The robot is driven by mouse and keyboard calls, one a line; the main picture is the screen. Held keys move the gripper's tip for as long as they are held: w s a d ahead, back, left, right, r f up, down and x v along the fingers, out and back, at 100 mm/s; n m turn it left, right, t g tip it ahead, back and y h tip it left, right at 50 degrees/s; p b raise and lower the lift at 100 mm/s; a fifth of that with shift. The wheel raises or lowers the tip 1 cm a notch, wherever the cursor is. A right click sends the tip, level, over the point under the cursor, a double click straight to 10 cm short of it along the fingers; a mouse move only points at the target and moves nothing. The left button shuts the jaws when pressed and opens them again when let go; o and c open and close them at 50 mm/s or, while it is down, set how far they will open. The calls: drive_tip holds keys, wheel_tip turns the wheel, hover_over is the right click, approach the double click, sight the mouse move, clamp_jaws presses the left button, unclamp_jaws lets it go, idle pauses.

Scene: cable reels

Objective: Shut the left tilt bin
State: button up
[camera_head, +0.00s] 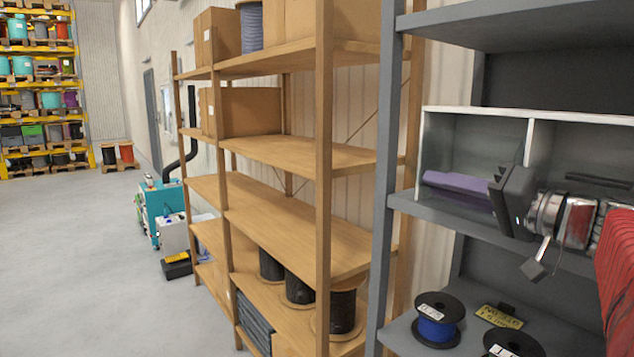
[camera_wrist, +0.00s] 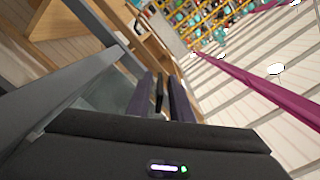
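The left tilt bin (camera_head: 458,181) appears as a purple slab in the left compartment of a white-edged cabinet (camera_head: 470,111) on the grey shelf unit, in the head view. Its face lies tilted low, with the compartment space above it open. My gripper (camera_head: 506,192) is at that compartment's right part, in front of the bin's right end, and hides that end. I cannot tell whether they touch. In the wrist view two dark fingers (camera_wrist: 162,98) stand close together with a dark strip between them; whether they are shut is unclear.
The cabinet's right compartment (camera_head: 590,155) is partly behind my arm. Grey shelf boards run above and below. A blue cable reel (camera_head: 436,320) and other reels stand on the lower board. A wooden shelf unit (camera_head: 290,220) stands to the left, with open floor (camera_head: 80,260) beyond.

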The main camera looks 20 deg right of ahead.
clamp_jaws()
idle(1.2)
